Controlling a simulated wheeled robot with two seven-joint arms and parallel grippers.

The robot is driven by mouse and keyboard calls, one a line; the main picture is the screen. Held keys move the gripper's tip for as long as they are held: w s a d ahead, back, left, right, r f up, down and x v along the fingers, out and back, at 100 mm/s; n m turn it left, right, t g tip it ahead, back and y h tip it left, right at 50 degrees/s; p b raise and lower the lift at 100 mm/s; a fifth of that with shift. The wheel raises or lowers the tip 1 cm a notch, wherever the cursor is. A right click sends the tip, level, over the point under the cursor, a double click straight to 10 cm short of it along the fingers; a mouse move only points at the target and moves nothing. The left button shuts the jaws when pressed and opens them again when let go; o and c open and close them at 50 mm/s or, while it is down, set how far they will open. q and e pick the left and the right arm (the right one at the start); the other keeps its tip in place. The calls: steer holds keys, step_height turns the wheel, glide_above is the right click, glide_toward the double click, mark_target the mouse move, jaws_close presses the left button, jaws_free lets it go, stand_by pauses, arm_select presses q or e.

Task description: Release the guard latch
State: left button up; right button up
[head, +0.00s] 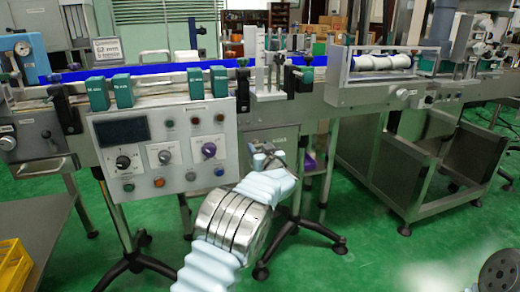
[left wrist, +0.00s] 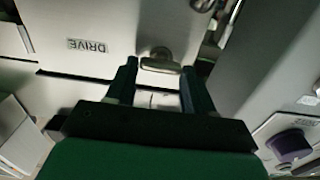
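A grey guard panel with a DRIVE label (left wrist: 87,46) fills the upper left of the left wrist view. A small metal latch (left wrist: 158,58) sits at its lower edge. In the head view the grey drive box (head: 290,135) hangs under the conveyor, right of the control panel. My left gripper (left wrist: 160,68) is open, its two dark fingers apart with the latch between and just past the tips. Whether a finger touches it I cannot tell. In the head view the left gripper (head: 266,151) is at the box's front, hiding part of it. My right gripper is not in view.
The control panel (head: 165,150) with knobs and buttons stands close left of the gripper; its purple knob (left wrist: 289,143) shows in the left wrist view. The conveyor (head: 190,71) runs above. A black-footed stand (head: 320,228) is behind my arm. Green floor is open right.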

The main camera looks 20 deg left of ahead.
arm_select(q)
steer(key=c, duration=0.5)
steer(key=n+b, duration=0.1)
steer(key=n, duration=0.2)
steer(key=shift+a+f+n+b, duration=0.1)
steer(key=shift+n+b, duration=0.2)
steer(key=shift+n, duration=0.1)
steer(key=n+b, duration=0.2)
steer(key=n, duration=0.1)
steer(key=shift+s+a+f+n, duration=0.1)
steer(key=shift+n, duration=0.3)
steer(key=shift+c, duration=0.2)
steer(key=n+b, duration=0.2)
steer(key=n, duration=0.2)
steer(key=shift+f+b, duration=0.15)
steer(key=shift+b, duration=0.25)
steer(key=shift+s+n+b, duration=0.1)
steer(key=shift+n+b, duration=1.75)
steer(key=shift+n, duration=1.25)
